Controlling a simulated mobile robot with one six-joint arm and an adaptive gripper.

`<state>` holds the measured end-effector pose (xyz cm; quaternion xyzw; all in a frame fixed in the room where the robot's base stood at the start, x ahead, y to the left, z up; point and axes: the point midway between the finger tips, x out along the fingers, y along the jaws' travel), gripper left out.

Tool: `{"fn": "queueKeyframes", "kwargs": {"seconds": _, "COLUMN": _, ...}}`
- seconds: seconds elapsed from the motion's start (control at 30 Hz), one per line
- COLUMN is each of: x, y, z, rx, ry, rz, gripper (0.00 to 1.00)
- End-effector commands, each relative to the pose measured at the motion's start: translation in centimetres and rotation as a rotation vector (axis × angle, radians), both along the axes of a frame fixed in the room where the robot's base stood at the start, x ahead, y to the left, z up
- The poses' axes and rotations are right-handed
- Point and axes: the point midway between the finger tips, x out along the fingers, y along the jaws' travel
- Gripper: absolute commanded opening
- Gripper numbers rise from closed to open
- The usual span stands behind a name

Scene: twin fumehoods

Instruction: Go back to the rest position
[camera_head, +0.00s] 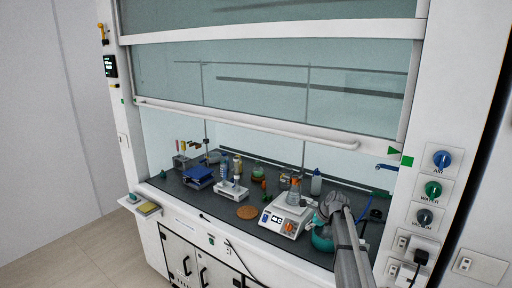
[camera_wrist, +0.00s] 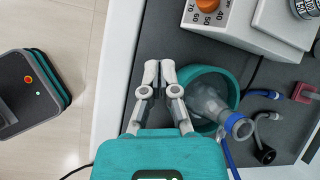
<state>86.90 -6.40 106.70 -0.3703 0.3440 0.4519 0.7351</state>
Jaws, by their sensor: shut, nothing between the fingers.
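In the wrist view my gripper (camera_wrist: 160,66) is shut and empty, its two grey fingertips together. It is over the bench's front edge, left of a teal bowl (camera_wrist: 235,82) that holds a clear glass flask (camera_wrist: 207,101) with a blue-rimmed neck. The fingers look apart from the bowl, but the height gap is hard to judge. In the head view my arm (camera_head: 346,240) reaches up from the lower right to the front right of the bench. The fingertips cannot be made out there.
A cork ring (camera_head: 246,212), a blue jack (camera_head: 198,177) and bottles stand farther left. The raised sash (camera_head: 250,124) hangs above. Cables and hoses (camera_wrist: 262,122) lie right of the bowl.

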Motion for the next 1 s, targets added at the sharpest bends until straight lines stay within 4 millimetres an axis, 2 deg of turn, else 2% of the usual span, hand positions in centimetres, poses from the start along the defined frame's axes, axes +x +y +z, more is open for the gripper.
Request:
{"fn": "queueKeyframes", "kwargs": {"seconds": 0.03, "x": -2.2, "y": 0.9, "z": -0.3, "rx": -0.041, "ry": -0.011, "rz": 0.068, "gripper": 0.00}}
{"fn": "queueKeyframes", "kwargs": {"seconds": 0.4, "x": -13.4, "y": 4.4, "z": -1.9, "rx": -0.339, "ry": -0.090, "rz": 0.648, "gripper": 0.00}}
{"fn": "queueKeyframes", "kwargs": {"seconds": 0.8, "x": -25.6, "y": 6.3, "z": -3.0, "rx": -0.565, "ry": -0.130, "rz": 1.308, "gripper": 0.00}}
{"fn": "queueKeyframes", "kwargs": {"seconds": 1.0, "x": -30.6, "y": 6.5, "z": -3.2, "rx": -0.623, "ry": -0.133, "rz": 1.601, "gripper": 0.00}}
